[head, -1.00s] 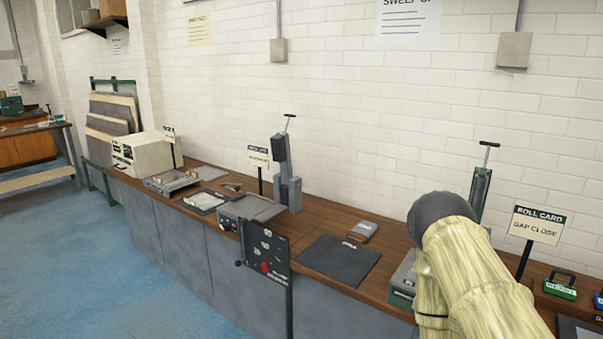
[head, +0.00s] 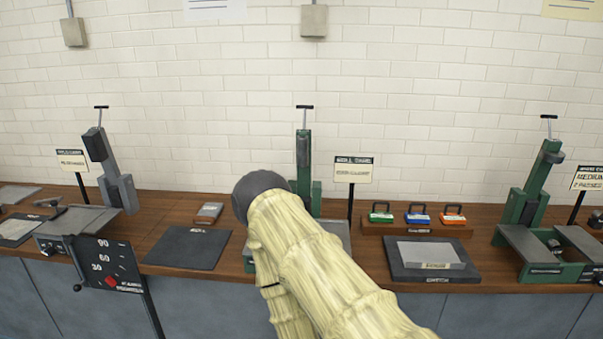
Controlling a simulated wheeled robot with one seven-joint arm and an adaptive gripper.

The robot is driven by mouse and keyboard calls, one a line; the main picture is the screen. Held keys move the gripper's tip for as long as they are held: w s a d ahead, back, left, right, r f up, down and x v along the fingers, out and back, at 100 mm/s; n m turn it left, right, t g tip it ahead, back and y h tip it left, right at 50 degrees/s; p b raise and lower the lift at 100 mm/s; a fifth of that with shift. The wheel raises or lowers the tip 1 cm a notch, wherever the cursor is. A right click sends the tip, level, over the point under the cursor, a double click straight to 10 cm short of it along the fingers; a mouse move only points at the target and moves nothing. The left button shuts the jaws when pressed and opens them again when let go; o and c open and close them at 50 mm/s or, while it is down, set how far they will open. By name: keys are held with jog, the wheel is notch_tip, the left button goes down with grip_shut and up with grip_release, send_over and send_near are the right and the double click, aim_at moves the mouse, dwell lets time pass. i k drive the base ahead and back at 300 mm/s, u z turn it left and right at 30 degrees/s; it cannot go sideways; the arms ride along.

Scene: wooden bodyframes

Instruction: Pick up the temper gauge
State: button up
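I cannot read a label that says temper gauge. A small flat grey device with a reddish-brown edge (head: 208,212) lies on the wooden bench, behind a dark mat (head: 187,248), and may be it. Several other small tools lie near the left edge of the head view. My arm, in a pale wood-grained cover with a dark round joint, rises across the lower middle and hides part of the bench. My gripper does not show.
A green press (head: 528,185) stands at right, another partly behind my arm, and a grey press (head: 112,175) at left. Three small coloured blocks sit on a wooden rack (head: 375,229). A dark tray (head: 450,272) lies before it. A dial panel (head: 103,262) hangs at the bench front.

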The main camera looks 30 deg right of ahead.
aim_at(446, 217)
jog(key=z, duration=2)
